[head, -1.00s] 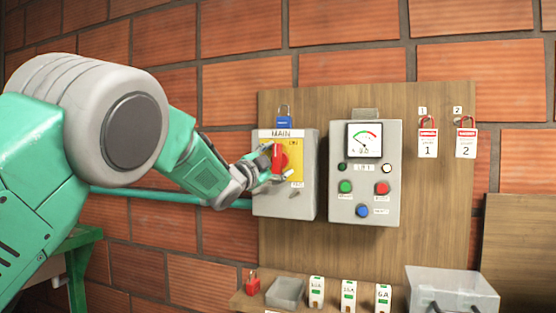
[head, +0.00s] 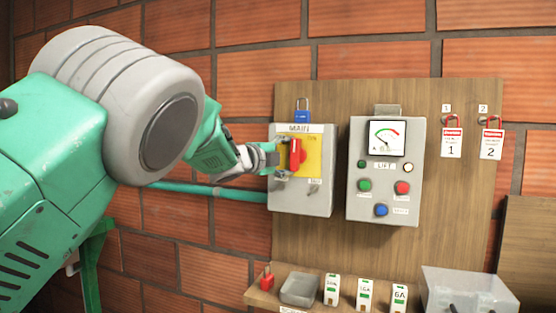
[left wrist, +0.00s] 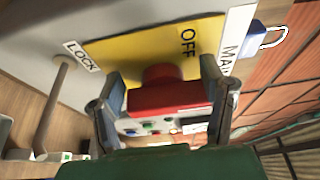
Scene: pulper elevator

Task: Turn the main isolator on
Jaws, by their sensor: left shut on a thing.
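The main isolator is a grey box (head: 300,198) labelled MAIN on the wooden board, with a yellow plate (head: 314,160) and a red rotary handle (head: 295,153). The handle stands about upright in the head view. My left gripper (head: 276,160) is at the left side of the handle. In the left wrist view, its two fingers (left wrist: 162,75) are on either side of the red handle (left wrist: 170,98), shut on it. The OFF label (left wrist: 188,42) and the LOCK label (left wrist: 82,56) are readable there. My right gripper is not in view.
A blue padlock (head: 302,114) is above the isolator. A control box (head: 386,195) with a dial and buttons is to its right. Tagged red padlocks (head: 452,140) hang further right.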

